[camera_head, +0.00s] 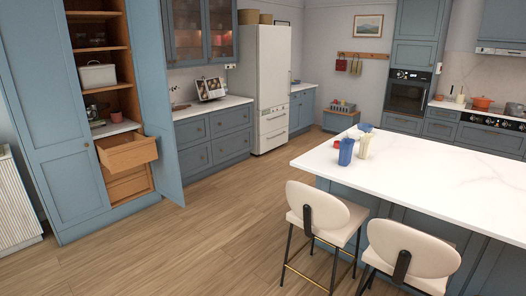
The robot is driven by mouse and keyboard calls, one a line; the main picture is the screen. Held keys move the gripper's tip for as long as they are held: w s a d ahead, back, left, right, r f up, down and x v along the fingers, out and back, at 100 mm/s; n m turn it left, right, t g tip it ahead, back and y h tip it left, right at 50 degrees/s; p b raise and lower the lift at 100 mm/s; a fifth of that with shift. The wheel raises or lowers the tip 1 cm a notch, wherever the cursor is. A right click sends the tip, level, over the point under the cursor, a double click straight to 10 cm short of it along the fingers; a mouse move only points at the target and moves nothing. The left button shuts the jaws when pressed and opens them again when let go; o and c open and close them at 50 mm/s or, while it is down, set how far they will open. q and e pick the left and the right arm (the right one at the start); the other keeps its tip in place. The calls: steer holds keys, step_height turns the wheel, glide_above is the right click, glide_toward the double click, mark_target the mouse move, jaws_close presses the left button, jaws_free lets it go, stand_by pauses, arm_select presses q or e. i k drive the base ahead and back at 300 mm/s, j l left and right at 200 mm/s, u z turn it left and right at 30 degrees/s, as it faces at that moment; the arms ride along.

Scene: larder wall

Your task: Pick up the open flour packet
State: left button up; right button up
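No packet here can be read as flour. On the far left end of the white island top (450,165) stand a blue upright item (346,152) and, just right of it, a cream upright item (364,147). Either may be a packet; they are too small for me to tell which, or whether one is open. Neither of my grippers is in view.
Two cream stools (328,217) stand at the island's near side. A small red item (337,144) and another blue item (365,127) are on the island too. The larder cupboard (62,130) stands open at left, a wooden drawer (127,153) pulled out. The wood floor between is clear.

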mark_target(365, 147)
steer(key=i+j+u, duration=0.3)
steer(key=i, duration=0.45)
steer(key=i+l+u, duration=0.1)
steer(key=i+u, duration=0.2)
steer(key=i, duration=0.45)
steer(key=i+l+u, duration=0.25)
steer(key=i, duration=0.55)
steer(key=i+z, duration=0.5)
steer(key=i+j+z, duration=0.25)
steer(key=i+z, duration=0.25)
steer(key=i+j+z, duration=0.3)
steer(key=z, duration=0.15)
steer(key=i+j+z, duration=0.2)
steer(key=z, duration=0.15)
steer(key=i+j+z, duration=0.5)
steer(key=z, duration=0.15)
steer(key=i+j+z, duration=0.15)
steer(key=j+z, duration=0.15)
steer(key=i+j+z, duration=0.1)
steer(key=j+z, duration=0.6)
steer(key=j, duration=0.15)
steer(key=j+z, duration=0.3)
steer(key=j, duration=0.15)
